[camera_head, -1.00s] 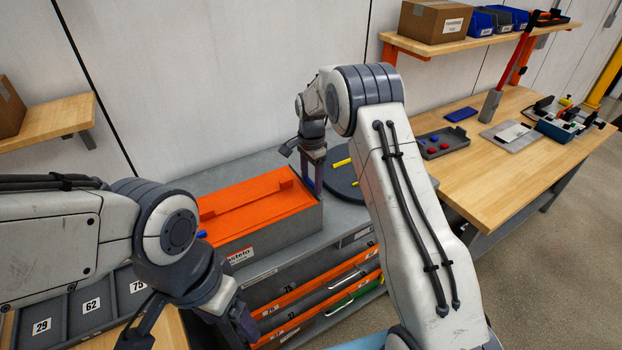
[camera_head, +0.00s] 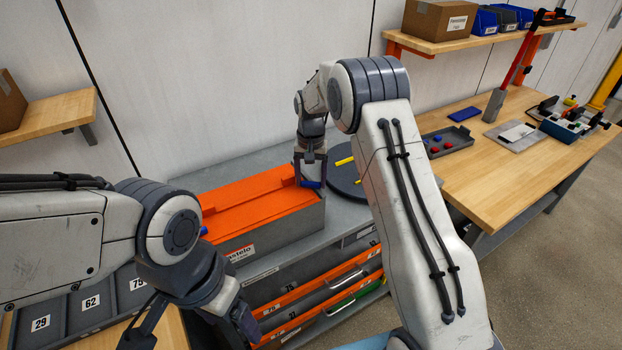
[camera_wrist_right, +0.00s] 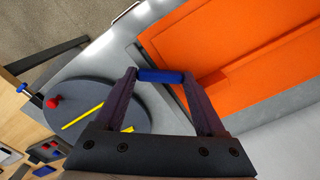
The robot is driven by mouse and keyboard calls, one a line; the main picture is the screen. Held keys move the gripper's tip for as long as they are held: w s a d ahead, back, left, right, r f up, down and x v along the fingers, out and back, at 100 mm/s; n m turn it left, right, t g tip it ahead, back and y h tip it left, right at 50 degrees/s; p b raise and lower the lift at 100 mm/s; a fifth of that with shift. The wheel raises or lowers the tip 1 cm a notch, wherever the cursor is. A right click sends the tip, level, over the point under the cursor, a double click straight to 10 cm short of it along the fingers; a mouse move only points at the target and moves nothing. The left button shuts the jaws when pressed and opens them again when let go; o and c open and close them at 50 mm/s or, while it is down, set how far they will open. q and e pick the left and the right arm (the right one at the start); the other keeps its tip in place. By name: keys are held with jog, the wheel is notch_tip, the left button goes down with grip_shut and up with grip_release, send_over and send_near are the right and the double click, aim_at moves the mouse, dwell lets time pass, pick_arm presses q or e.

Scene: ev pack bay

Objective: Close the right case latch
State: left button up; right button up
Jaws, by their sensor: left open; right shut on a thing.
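The case (camera_head: 262,238) is a grey box with an orange lid (camera_head: 250,203), which lies flat on top. The right case latch shows as a blue bar (camera_wrist_right: 160,76) in the right wrist view, beside the lid's edge. My right gripper (camera_head: 311,184) is at the case's right end and is shut on this blue latch; the bar spans between its fingertips. A blue left latch (camera_head: 203,231) shows in small part at the case's left end. My left gripper (camera_head: 190,335) is open and empty, low at the left in front of the case, partly cut off by the frame.
A dark round turntable (camera_head: 345,178) with yellow pieces stands just right of the case. Drawers (camera_head: 310,300) with orange fronts are below. A wooden bench (camera_head: 500,170) with a tray (camera_head: 450,141) is at right. Numbered bins (camera_head: 85,305) lie at lower left.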

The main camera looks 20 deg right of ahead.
jog(key=n, duration=0.3)
jog(key=shift+s+r+n, duration=0.1)
jog(key=shift+s+n, duration=0.1)
jog(key=shift+n, duration=0.2)
jog(key=shift+s+n+b, duration=0.15)
jog(key=shift+n, duration=0.75)
jog(key=shift+s+n+b, duration=0.15)
jog(key=shift+n, duration=0.75)
jog(key=o, duration=1.3)
notch_tip(320, 180, up, 10)
jog(key=b, duration=0.2)
jog(key=shift+r+b, duration=0.25)
jog(key=shift+b, duration=0.05)
jog(key=shift+s+a, duration=0.1)
jog(key=shift+a, duration=0.05)
